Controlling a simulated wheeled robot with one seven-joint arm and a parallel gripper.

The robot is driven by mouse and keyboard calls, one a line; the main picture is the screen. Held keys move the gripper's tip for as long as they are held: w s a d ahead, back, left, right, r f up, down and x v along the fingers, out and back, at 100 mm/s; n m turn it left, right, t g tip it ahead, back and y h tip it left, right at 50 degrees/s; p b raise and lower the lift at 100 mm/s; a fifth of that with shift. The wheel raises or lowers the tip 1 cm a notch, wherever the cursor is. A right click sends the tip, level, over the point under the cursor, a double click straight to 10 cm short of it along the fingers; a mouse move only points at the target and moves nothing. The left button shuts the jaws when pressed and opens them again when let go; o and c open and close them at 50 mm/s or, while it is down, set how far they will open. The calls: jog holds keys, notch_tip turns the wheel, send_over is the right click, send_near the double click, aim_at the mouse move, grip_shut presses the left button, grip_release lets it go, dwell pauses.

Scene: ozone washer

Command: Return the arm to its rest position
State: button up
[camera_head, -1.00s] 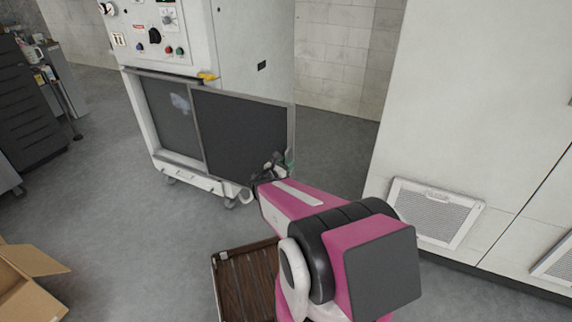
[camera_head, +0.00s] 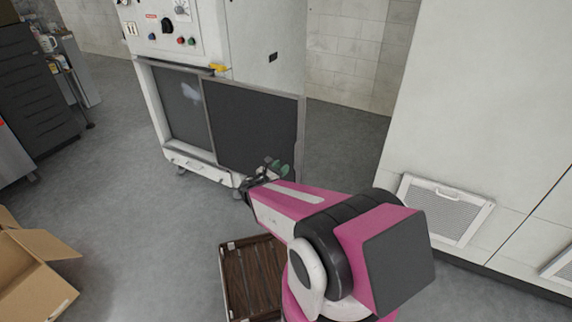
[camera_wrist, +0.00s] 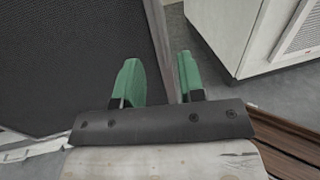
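My gripper (camera_wrist: 158,82) shows in the wrist view with its two green fingers apart and nothing between them. In the head view, my gripper (camera_head: 276,167) is at the end of my pink and white arm, in front of the lower right of the washer's dark panel (camera_head: 250,125). I cannot tell from the head view how near it is to the panel. The dark panel (camera_wrist: 70,60) also fills the left of the wrist view, beside the fingers.
The washer (camera_head: 262,40) stands ahead. A brown slatted crate or pallet (camera_head: 250,280) lies on the floor by my arm. An open cardboard box (camera_head: 35,285) is at lower left. A white cabinet with a vent (camera_head: 445,210) is at right.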

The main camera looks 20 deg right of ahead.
jog(key=shift+s+a, duration=0.3)
jog(key=shift+a, duration=0.1)
jog(key=s+d+f+m+g+y, duration=0.35)
jog(key=m+g+y, duration=0.45)
jog(key=m, duration=0.8)
jog(key=a+r+m+g+y, duration=0.2)
jog(key=a+r+m+y, duration=0.1)
jog(key=a+m+y, duration=0.4)
jog(key=shift+a+m, duration=0.2)
jog(key=shift+m, duration=0.7)
